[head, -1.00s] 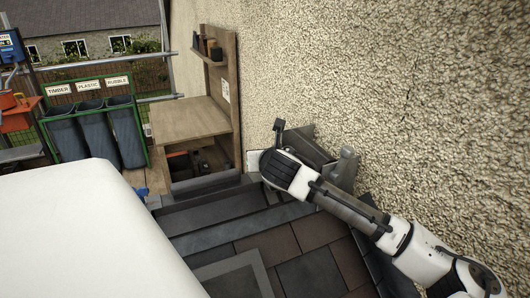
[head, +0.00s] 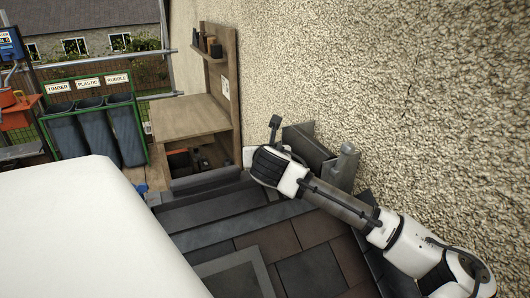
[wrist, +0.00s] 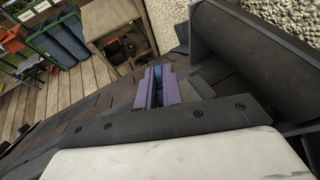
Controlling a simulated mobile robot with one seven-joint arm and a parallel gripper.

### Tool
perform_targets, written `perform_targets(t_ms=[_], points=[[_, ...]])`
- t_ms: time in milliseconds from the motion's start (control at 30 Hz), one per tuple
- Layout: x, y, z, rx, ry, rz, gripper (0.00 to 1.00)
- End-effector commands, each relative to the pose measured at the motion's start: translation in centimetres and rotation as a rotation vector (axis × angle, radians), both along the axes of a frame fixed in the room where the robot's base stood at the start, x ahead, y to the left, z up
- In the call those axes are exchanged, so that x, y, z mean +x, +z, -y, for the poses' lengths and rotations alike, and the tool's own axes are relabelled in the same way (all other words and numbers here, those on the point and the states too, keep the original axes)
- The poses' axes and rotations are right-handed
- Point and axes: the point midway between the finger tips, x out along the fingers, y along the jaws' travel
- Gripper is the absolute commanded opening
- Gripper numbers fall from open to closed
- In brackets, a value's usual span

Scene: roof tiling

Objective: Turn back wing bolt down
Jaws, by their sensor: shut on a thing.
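My gripper (wrist: 158,84) shows in the wrist view as two purple fingers close together beyond a dark bracket with screws. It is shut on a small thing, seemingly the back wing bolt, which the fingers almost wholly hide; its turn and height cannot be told. In the head view my white and dark wrist covers the fingers and the bolt, low beside the pebbled wall.
Dark roof tiles (head: 310,272) lie below my arm. The pebbled wall (head: 400,100) rises close on the right. A wooden shelf unit (head: 190,118) stands behind, with dark bins (head: 88,132) farther left. A white surface (head: 80,230) fills the lower left.

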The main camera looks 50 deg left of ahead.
Motion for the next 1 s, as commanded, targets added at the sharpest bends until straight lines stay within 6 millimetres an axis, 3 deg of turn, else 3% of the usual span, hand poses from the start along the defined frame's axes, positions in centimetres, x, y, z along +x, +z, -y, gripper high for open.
perform_targets(t_ms=[1000], points=[[0.0,1.0,-0.2,0.016,-0.937,0.013,0.0]])
